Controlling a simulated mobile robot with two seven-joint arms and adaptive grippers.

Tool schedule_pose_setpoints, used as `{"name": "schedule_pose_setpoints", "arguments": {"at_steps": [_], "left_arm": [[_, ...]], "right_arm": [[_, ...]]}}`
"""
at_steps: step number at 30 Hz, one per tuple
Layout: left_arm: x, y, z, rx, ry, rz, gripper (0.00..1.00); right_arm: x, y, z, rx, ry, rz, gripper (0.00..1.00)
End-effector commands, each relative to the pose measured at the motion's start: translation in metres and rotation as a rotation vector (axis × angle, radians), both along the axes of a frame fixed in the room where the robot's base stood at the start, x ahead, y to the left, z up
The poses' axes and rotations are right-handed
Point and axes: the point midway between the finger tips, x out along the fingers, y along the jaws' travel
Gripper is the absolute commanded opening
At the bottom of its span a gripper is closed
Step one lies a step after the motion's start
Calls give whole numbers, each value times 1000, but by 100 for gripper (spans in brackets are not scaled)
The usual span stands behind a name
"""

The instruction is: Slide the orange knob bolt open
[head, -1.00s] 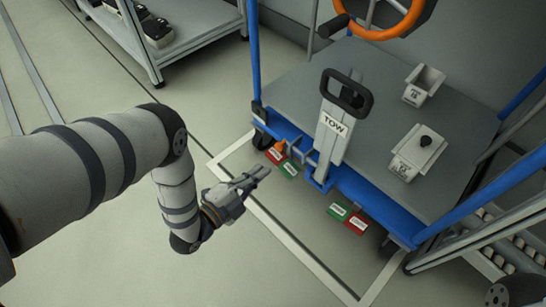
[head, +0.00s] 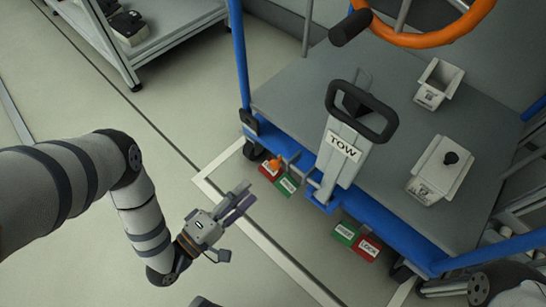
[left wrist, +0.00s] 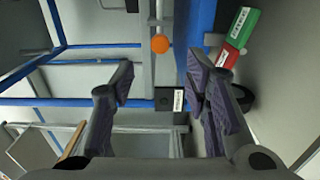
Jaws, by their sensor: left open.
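The orange knob (head: 275,163) of the bolt sits low at the cart's front left corner, above a red label (head: 267,172) with a green label (head: 287,186) to its right. In the left wrist view the knob (left wrist: 160,43) shows as a round orange ball on a grey rod, ahead of the fingers and near the top. My left gripper (head: 245,193) is open and empty, to the left of and below the knob in the head view, apart from it. Its spread fingers (left wrist: 160,85) also show in the wrist view. My right gripper is not in view.
The blue-framed cart (head: 290,95) carries a grey TOW handle (head: 342,150), two white bins (head: 440,83) and an orange wheel (head: 430,38). A second green and red label pair (head: 356,241) lies to the right. Bare floor surrounds my left gripper.

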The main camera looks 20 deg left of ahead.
Motion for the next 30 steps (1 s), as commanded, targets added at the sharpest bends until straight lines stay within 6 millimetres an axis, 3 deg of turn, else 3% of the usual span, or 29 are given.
{"name": "schedule_pose_setpoints", "arguments": {"at_steps": [6,12,16,23,24,30], "left_arm": [[53,-20,-2,2,-4,-2,42],[90,-33,-2,4,-3,-2,42],[100,-37,-1,5,-2,0,42],[102,-37,0,6,-2,0,42],[102,-37,0,6,-2,0,40],[102,-37,0,6,-2,0,0]], "right_arm": [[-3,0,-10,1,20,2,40],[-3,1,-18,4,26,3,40],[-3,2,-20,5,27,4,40],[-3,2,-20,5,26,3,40],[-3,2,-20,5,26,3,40],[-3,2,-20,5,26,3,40]]}}
